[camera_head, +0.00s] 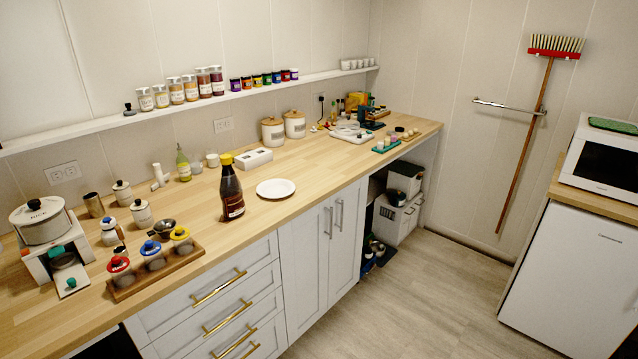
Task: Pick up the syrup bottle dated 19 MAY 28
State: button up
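A dark brown syrup bottle (231,192) with a yellow cap and a dark red label stands upright on the wooden counter, near its front edge, in the head view. The print on its label is too small to read, so I cannot tell its date. A smaller green bottle (183,165) with a pale label stands behind it to the left, near the wall. My gripper is not in view.
A white plate (276,188) lies just right of the syrup bottle, and a white box (253,159) sits behind. A wooden tray (124,290) with several colour-lidded jars is to the left. A wall shelf (60,134) runs above. The floor (420,310) is clear.

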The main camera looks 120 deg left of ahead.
aim_at(230, 189)
jog(key=u, duration=4.25)
jog(key=i+l, duration=0.2)
jog(key=i, duration=0.3)
